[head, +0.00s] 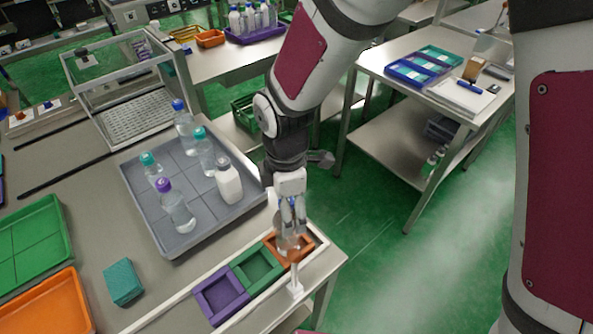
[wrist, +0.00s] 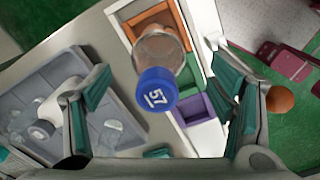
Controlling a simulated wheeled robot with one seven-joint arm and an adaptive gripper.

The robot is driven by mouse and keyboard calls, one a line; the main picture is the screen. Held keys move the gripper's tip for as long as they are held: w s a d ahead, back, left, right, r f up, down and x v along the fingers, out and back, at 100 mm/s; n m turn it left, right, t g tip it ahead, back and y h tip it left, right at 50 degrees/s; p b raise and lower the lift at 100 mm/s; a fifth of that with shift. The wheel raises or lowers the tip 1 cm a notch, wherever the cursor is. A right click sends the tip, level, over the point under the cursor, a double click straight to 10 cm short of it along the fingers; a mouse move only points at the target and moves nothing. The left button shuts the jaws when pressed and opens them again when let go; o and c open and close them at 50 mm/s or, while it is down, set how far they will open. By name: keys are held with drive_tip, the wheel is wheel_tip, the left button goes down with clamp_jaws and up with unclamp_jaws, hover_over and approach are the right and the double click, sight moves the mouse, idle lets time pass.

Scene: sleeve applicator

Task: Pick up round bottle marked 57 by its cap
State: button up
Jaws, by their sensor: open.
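The round bottle marked 57 (wrist: 157,92) is clear, with a blue cap bearing a white 57 that faces the wrist camera. In the head view the clear bottle (head: 289,243) is upright at the orange bin (head: 270,241); I cannot tell whether it stands inside. My gripper (head: 292,203) points down directly over the bottle, around its top. In the wrist view my gripper (wrist: 158,72) is open, with one finger on each side of the bottle and visible gaps between. The fingers partly hide the cap in the head view.
A grey tray (head: 165,222) holds several bottles with blue, teal, purple and white caps. Green (head: 257,268) and purple bins (head: 222,295) adjoin the orange one. A white post (head: 295,282) stands close in front. A teal block (head: 123,282) lies left.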

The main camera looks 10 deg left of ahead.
drive_tip(key=shift+w+f+p, duration=0.1)
drive_tip(key=shift+f+p, duration=0.2)
drive_tip(key=shift+f, duration=1.9)
clamp_jaws()
